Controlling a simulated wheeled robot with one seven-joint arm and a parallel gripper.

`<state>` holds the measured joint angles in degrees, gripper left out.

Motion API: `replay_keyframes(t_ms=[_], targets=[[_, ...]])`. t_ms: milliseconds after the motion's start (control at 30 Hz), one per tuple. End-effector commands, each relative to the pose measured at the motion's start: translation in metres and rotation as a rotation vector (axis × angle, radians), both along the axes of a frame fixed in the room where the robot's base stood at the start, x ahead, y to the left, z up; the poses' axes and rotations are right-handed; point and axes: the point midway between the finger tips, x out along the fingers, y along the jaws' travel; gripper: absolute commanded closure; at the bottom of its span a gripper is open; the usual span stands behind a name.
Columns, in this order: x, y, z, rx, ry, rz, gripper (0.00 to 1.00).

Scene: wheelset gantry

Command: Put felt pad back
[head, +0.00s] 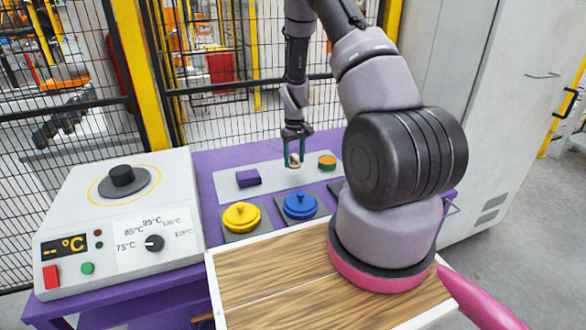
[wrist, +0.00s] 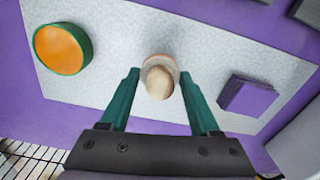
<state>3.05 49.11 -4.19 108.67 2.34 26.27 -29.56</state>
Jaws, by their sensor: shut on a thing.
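My gripper (head: 294,157) has its green fingers on either side of a small pale round piece with a beige knob (head: 295,162), over the light grey mat. I take this piece to be the felt pad. In the wrist view, my gripper (wrist: 159,80) is shut on the felt pad (wrist: 158,82), which shows between the fingertips with its knob toward the camera. Its underside is hidden, so I cannot tell whether it touches the mat.
The grey mat (head: 228,184) also bears a purple block (head: 248,178) at left and an orange-topped green round piece (head: 327,162) at right. Yellow (head: 241,217) and blue (head: 300,206) knobbed discs sit in front. A control box (head: 125,215) stands left; a fence is behind.

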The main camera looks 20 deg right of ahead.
Motion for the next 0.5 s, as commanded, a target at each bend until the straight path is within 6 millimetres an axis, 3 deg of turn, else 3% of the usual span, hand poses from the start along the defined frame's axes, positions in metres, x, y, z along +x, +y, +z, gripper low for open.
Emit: replay_keyframes(t_ms=[300,500], targets=[[-0.001,0.000,-0.037,0.000,0.001,-0.001,0.89],[0.000,0.000,-0.038,0.000,0.000,-0.001,0.89]])
